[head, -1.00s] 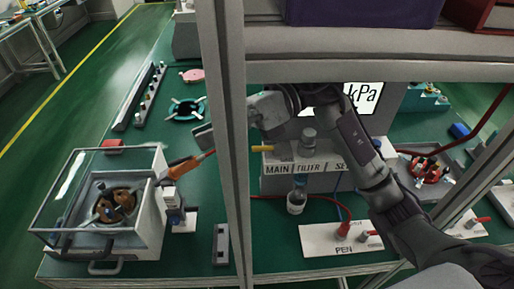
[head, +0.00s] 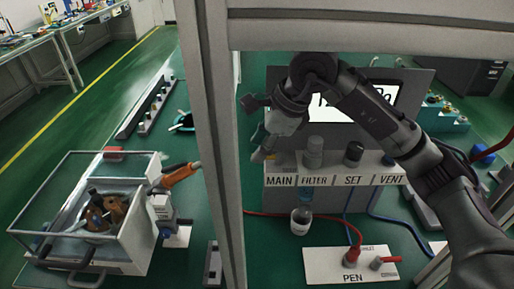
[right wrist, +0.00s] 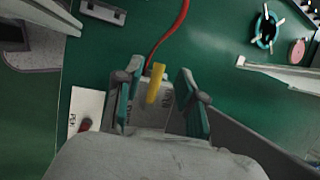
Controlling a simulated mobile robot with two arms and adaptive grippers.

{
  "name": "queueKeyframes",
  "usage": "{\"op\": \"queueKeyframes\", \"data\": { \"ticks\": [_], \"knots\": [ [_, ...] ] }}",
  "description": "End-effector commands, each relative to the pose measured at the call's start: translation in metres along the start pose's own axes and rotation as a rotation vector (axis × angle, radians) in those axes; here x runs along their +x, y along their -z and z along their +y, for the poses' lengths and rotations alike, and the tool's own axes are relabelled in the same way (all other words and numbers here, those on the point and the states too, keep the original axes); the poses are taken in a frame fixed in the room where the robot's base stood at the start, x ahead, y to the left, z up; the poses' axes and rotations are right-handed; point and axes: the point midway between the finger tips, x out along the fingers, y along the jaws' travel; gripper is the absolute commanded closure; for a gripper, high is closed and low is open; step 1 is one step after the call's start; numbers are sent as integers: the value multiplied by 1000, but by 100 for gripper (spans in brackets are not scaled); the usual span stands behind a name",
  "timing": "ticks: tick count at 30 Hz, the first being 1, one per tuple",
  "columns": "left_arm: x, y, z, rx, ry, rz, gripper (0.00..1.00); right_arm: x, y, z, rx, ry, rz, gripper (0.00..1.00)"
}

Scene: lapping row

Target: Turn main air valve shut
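The grey valve block (head: 335,192) is labelled MAIN, FILTER, SET and VENT in the head view. The main air valve sits at its left end above MAIN, mostly hidden behind my right gripper (head: 263,150). In the right wrist view its yellow lever (right wrist: 156,85) shows between the two spread fingers of my right gripper (right wrist: 160,80). Gaps show on both sides of the lever, so the fingers appear not to touch it. My right gripper is open. My left gripper is not in view.
A frame post (head: 215,140) stands just left of the valve block. The FILTER (head: 313,150) and SET (head: 353,153) knobs stand to the right. A PEN plate (head: 325,268) with a red hose lies in front. A clear-lidded box (head: 95,250) stands at left.

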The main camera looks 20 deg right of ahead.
Motion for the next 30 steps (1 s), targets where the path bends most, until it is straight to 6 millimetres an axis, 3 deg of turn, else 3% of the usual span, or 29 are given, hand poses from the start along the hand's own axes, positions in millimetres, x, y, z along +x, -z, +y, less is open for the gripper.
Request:
{"op": "queueKeyframes", "data": {
  "ticks": [6,14,21,30],
  "knots": [
    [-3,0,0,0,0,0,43,18,0,0,1,-1,-1,61],
    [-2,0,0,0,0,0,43,19,0,0,0,0,-2,61],
    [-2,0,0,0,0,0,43,19,0,0,0,0,-2,99],
    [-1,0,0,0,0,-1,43,19,0,0,-8,-3,-4,100]
  ]
}}
